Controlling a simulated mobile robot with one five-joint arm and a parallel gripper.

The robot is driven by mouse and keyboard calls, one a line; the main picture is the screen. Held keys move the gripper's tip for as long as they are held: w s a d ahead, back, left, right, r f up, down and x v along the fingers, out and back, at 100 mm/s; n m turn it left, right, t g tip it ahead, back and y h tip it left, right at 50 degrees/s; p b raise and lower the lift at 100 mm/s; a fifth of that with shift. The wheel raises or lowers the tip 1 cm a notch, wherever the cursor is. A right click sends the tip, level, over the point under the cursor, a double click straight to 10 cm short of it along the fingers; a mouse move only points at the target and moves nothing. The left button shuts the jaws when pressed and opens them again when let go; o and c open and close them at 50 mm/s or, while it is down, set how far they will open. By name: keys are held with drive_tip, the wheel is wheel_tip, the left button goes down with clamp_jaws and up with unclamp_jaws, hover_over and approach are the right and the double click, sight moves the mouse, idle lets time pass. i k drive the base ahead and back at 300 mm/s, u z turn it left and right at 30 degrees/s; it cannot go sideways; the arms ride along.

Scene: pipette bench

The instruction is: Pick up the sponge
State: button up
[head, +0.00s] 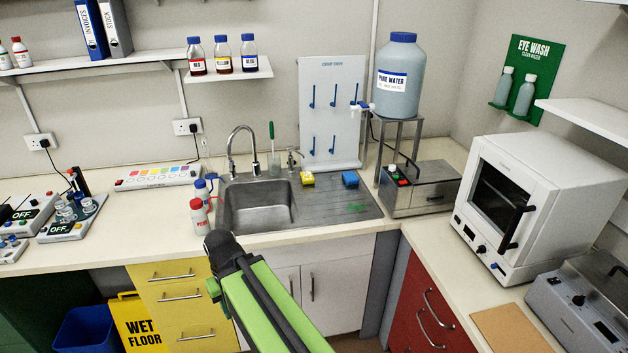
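A small yellow block with a darker top, which looks like a sponge (307,179), lies at the back right of the sink, by the basin's rim. A blue block (350,179) lies to its right on the drainer; I cannot tell whether it is also a sponge. My green and black arm reaches up from the bottom edge. Its dark end, my gripper (222,243), is in front of the counter's front edge, left of and well apart from both blocks. Its fingers cannot be made out.
The metal sink (258,207) has a tall tap (243,140) behind it. A white peg board (332,110) stands behind the drainer. A water container (400,80) on a stand is to the right. The drainer's front is mostly clear.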

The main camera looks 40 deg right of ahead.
sight(307, 178)
drive_tip(key=z, duration=0.15)
drive_tip(key=i, duration=0.85)
drive_tip(key=u, duration=0.1)
